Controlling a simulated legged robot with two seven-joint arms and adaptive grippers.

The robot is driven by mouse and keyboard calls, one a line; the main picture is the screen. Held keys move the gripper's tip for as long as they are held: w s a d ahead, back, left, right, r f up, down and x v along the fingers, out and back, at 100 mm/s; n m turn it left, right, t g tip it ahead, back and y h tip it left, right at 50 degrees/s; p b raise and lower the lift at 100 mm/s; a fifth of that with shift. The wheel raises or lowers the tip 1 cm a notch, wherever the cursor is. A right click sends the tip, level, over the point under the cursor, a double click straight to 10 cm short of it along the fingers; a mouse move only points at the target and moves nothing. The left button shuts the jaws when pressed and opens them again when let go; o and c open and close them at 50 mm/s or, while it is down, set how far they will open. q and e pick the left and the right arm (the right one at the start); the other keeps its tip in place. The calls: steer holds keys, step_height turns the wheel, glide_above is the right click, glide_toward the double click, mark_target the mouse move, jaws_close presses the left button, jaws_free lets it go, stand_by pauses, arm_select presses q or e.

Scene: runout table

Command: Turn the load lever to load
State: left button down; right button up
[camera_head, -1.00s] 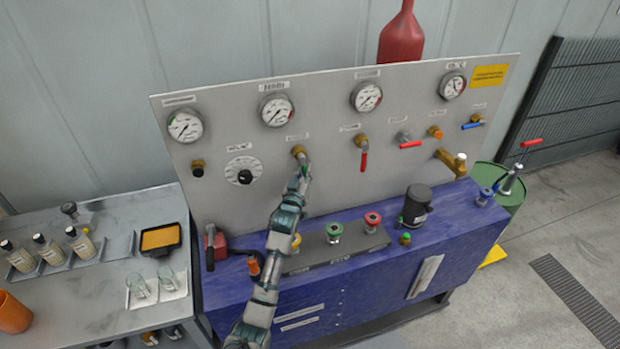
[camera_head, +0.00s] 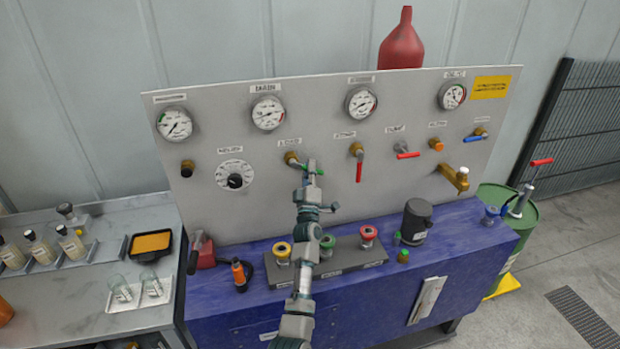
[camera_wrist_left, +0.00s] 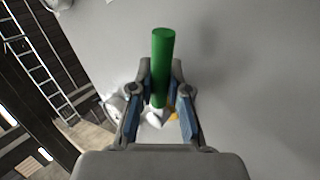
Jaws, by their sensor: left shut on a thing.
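The load lever has a brass valve body (camera_head: 291,158) on the grey panel, under a small label. Its green handle (camera_head: 319,171) points to the right of the valve, roughly level, and is partly hidden by my gripper. My left gripper (camera_head: 311,174) is at the handle and shut on it. In the left wrist view, the green handle (camera_wrist_left: 163,58) stands between the two blue-padded fingers of the left gripper (camera_wrist_left: 161,90), with its free end past the fingertips. My right gripper is not in view.
A red-handled lever (camera_head: 358,165) hangs down just right of the load lever. A round dial (camera_head: 234,176) is to its left, and gauges (camera_head: 268,113) line the panel above. Yellow, green and red couplings (camera_head: 367,235) stand on the blue bench (camera_head: 450,250) below.

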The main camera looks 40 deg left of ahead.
arm_select(q)
steer(key=n+y, duration=0.1)
steer(key=n, duration=0.1)
steer(key=n+g+y+b, duration=0.1)
steer(key=n, duration=0.1)
steer(key=r+n+g+y, duration=0.1)
steer(key=shift+w+d+n+y, duration=0.25)
steer(key=shift+n+y, duration=0.15)
steer(key=shift+a+r+n+g+y+b, duration=0.1)
steer(key=shift+r+n+g+y+b, duration=0.3)
steer(key=shift+n, duration=0.6)
steer(key=shift+r+n+g+y+b, duration=0.1)
steer(key=shift+n+g+y+b, duration=0.25)
steer(key=shift+n+g+y, duration=0.4)
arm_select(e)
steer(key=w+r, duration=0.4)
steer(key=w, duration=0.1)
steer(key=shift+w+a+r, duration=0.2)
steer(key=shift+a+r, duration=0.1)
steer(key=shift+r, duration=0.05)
arm_select(q)
steer(key=shift+n, duration=0.25)
steer(key=c, duration=1.3)
jaws_free()
steer(key=shift+o, duration=0.9)
steer(key=shift+s+r, duration=0.1)
steer(key=v, duration=1.2)
